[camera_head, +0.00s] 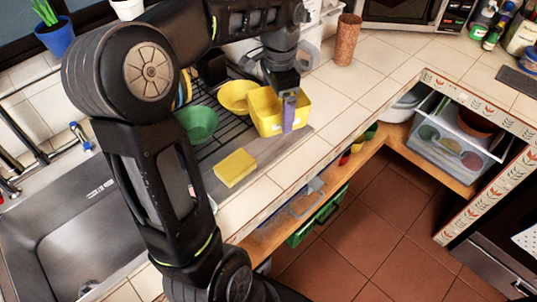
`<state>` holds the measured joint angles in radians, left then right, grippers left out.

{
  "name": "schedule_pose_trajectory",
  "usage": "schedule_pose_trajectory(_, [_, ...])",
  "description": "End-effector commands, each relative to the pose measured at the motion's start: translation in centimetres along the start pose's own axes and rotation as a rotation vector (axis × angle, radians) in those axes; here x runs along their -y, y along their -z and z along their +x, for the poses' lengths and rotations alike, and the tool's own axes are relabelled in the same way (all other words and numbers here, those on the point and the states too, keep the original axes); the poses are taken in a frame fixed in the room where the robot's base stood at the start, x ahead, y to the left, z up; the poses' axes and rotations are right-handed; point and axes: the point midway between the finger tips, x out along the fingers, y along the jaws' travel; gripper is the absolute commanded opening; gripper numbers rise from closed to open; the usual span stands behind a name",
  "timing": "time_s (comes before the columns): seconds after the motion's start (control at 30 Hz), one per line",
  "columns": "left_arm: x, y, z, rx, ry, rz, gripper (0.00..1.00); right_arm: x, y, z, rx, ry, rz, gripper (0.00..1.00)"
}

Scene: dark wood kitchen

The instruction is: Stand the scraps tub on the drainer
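The yellow scraps tub (266,122) is a squarish open box at the right end of the drainer (226,150), a dark wire rack beside the sink. Whether its base rests on the rack or hangs just above it I cannot tell. My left gripper (288,108) points down at the tub's near wall, with one purplish finger outside that wall. The other finger is hidden, so I cannot tell whether the wall is gripped. My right gripper is not in view.
A green bowl (198,124) and a yellow bowl (236,96) are on the drainer left of the tub. A yellow sponge (235,168) lies at the near edge. A brown cup (347,40) stands behind right. The counter (345,85) right of the tub is clear.

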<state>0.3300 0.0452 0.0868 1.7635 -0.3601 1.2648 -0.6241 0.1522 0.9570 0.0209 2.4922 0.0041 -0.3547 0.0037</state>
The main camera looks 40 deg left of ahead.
Motion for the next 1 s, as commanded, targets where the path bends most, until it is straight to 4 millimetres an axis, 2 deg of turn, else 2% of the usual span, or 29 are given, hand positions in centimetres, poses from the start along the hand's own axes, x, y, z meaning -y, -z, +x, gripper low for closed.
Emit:
schedule_pose_trajectory(0.33, [0.0,0.0,0.2,0.0,0.0,0.0,0.46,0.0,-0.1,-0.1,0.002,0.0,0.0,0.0])
schedule_pose_trajectory(0.47, [0.0,-0.1,1.7,0.003,-0.002,0.0,0.46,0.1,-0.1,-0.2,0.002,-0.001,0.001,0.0])
schedule_pose_trajectory(0.7, [0.0,-0.1,5.7,0.002,-0.002,0.0,0.46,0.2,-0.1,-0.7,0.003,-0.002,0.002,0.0])
schedule_pose_trajectory(1.0, [0.1,0.0,6.3,0.0,0.001,-0.001,0.46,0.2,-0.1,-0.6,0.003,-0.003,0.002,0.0])
